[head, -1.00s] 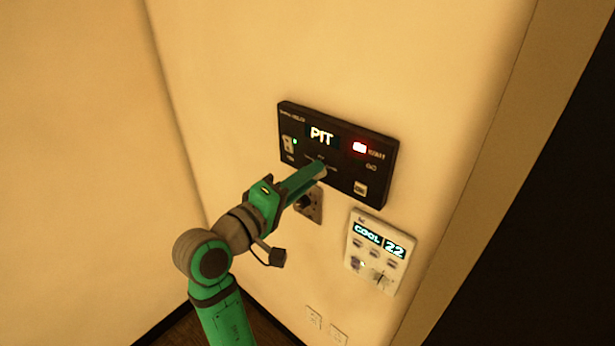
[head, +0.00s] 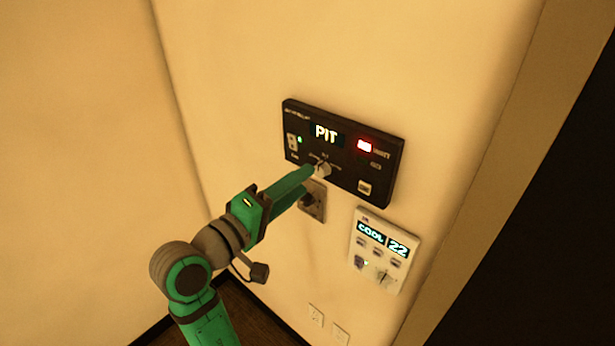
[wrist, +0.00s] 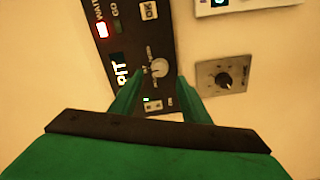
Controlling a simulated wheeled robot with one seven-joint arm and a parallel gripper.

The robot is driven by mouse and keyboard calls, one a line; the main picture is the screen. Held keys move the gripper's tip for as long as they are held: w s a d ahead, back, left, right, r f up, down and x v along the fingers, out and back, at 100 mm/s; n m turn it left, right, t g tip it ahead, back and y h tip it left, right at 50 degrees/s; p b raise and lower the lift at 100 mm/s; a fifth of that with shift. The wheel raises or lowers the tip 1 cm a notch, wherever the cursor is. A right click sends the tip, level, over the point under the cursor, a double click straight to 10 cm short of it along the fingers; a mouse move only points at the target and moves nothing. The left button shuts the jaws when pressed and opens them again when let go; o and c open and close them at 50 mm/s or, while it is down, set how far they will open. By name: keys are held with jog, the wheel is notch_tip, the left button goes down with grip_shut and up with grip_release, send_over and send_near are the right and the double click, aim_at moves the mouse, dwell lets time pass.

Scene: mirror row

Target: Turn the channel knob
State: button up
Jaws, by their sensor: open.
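The channel knob (head: 322,170) is a small pale round knob at the lower middle of a black wall panel (head: 376,143). The panel's display reads PIT and a red light beside it is lit. In the wrist view the knob (wrist: 159,68) shows whole, just beyond the fingertips and roughly between them. My gripper (head: 311,176) is at the panel's lower edge, close to the knob. In the wrist view my gripper (wrist: 162,85) is open with nothing between its green fingers. I cannot tell whether a fingertip touches the panel.
A dark knob on a grey plate (head: 313,200) sits just below the panel; the plate also shows in the wrist view (wrist: 222,76). A white thermostat (head: 381,251) reading COOL 22 is at lower right. Wall outlets (head: 328,325) are low down. A dark opening lies at right.

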jog(key=v, duration=0.6)
jog(key=shift+s, duration=0.25)
jog(key=shift+a, duration=0.1)
jog(key=shift+f, duration=0.1)
notch_tip(320, 180, down, 16)
jog(key=w+d+r+n+t+y, duration=0.1)
jog(key=w+d+n+t+y, duration=0.1)
jog(key=n+y, duration=0.25)
jog(key=s+d+f+y, duration=0.1)
jog(key=s+f+y, duration=0.45)
jog(key=f, duration=0.75)
jog(key=s+d+f+m, duration=0.2)
jog(key=s+m, duration=0.1)
jog(key=s, duration=0.6)
jog(key=s+d+f+m, duration=0.2)
jog(key=s+m, duration=0.2)
jog(key=s, duration=0.6)
jog(key=s+d+f+m+g, duration=0.1)
jog(key=s+m, duration=0.3)
jog(key=s, duration=0.6)
jog(key=shift+d+f+y, duration=0.4)
jog(key=shift+d+f, duration=0.3)
jog(key=shift+d, duration=0.1)
